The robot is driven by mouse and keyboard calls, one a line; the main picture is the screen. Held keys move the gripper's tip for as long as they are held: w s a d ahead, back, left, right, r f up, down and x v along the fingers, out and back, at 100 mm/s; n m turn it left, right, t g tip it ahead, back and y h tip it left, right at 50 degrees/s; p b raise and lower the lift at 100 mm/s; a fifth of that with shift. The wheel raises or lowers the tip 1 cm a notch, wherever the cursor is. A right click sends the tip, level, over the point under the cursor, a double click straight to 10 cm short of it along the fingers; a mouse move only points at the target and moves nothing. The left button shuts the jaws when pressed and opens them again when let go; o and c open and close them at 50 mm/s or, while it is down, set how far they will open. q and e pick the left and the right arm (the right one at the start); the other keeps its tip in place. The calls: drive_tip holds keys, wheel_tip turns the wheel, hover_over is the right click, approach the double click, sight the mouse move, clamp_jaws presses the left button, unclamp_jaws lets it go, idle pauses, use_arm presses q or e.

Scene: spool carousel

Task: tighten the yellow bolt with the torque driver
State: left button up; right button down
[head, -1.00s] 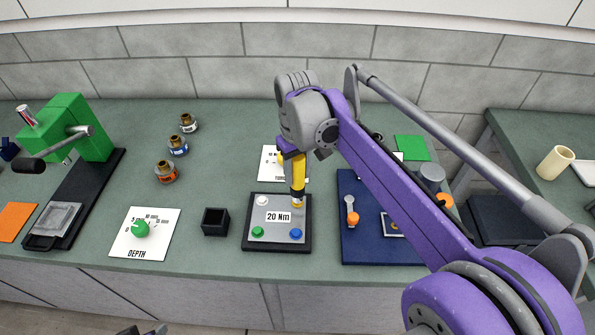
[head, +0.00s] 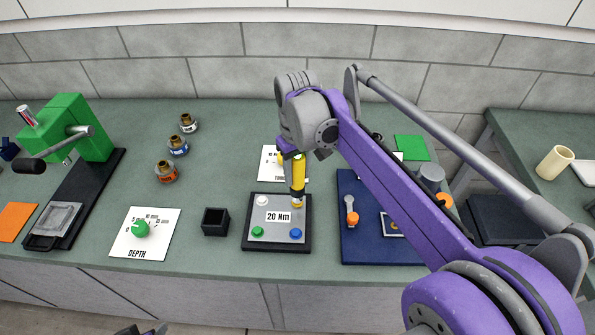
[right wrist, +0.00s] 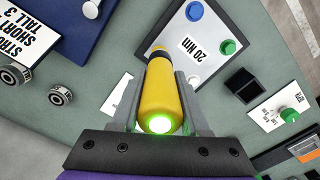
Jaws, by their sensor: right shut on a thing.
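The torque driver (head: 298,178) is yellow with a dark lower end. It stands nearly upright over the far right corner of the grey plate marked 20 Nm (head: 268,228). My right gripper (head: 292,153) is shut on its upper part. In the right wrist view the driver (right wrist: 160,92) lies between the fingers, and its near end glows green. The plate's other corners show a white bolt (head: 262,200), a green bolt (head: 258,231) and a blue bolt (head: 295,233). Only a sliver of my left gripper (head: 140,330) shows at the bottom edge.
A black open box (head: 215,221) stands left of the plate. A DEPTH card (head: 135,243) with a green knob lies further left. A blue mat (head: 352,180) with small parts lies on the right.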

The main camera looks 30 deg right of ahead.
sight(298, 158)
drive_tip(key=shift+w+r+p, duration=0.1)
drive_tip(key=shift+r+p, duration=1.05)
drive_tip(key=shift+r, duration=1.3)
use_arm(q)
drive_tip(key=r, duration=0.1)
drive_tip(key=w+r, duration=0.1)
drive_tip(key=r, duration=0.1)
drive_tip(key=shift+w+r, duration=0.3)
drive_tip(key=shift+w, duration=0.05)
use_arm(e)
drive_tip(key=shift+f, duration=0.1)
use_arm(q)
drive_tip(key=shift+s, duration=0.1)
